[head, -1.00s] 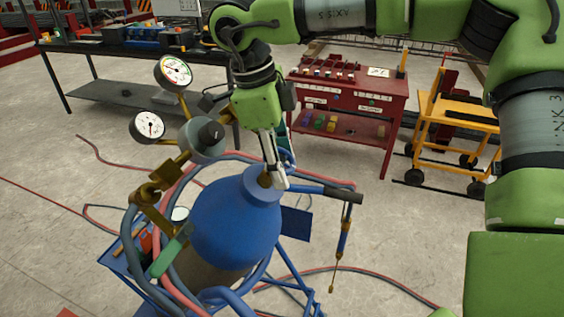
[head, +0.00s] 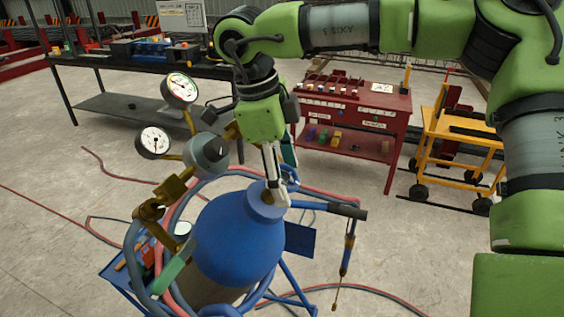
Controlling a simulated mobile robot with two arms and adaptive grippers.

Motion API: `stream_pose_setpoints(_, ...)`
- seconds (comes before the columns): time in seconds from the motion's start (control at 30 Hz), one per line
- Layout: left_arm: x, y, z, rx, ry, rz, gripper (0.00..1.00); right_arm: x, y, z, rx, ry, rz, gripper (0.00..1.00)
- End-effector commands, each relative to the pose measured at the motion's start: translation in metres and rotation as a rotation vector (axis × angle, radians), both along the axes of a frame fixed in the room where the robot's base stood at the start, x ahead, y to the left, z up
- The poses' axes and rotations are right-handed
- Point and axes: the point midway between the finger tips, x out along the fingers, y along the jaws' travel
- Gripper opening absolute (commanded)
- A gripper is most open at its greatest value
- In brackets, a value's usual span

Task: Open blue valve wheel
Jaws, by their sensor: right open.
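A blue gas cylinder (head: 236,240) stands upright in a blue cart in the centre of the head view. A small blue rounded part (head: 291,184), possibly the blue valve wheel, shows at the cylinder top, just behind my right gripper's fingers; most of it is hidden. My right gripper (head: 274,198) points down at the cylinder neck, open, with its fingertips at or very near the neck. I cannot tell whether they touch it. My left gripper is not in view.
Two round gauges (head: 181,89) and brass fittings (head: 165,195) stand left of the neck. Hoses loop around the cylinder, and a torch (head: 348,245) hangs at right. A red tool cart (head: 355,110), yellow trolley (head: 460,130) and dark workbench (head: 130,65) stand behind.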

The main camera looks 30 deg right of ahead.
Motion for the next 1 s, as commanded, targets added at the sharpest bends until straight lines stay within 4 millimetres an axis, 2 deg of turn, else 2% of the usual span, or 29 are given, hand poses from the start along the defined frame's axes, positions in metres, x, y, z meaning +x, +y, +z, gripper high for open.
stream_pose_setpoints(0.27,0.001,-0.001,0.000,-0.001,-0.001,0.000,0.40,0.003,0.010,0.040,0.003,-0.001,0.001,0.63)
stream_pose_setpoints(0.43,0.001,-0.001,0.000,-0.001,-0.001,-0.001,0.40,0.004,0.014,0.053,0.002,-0.001,0.002,0.63)
stream_pose_setpoints(0.63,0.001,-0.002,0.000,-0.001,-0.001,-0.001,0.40,0.004,0.015,0.062,0.001,0.000,0.001,0.63)
stream_pose_setpoints(1.0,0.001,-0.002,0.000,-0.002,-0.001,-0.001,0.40,0.004,0.015,0.064,0.000,0.000,0.000,0.63)
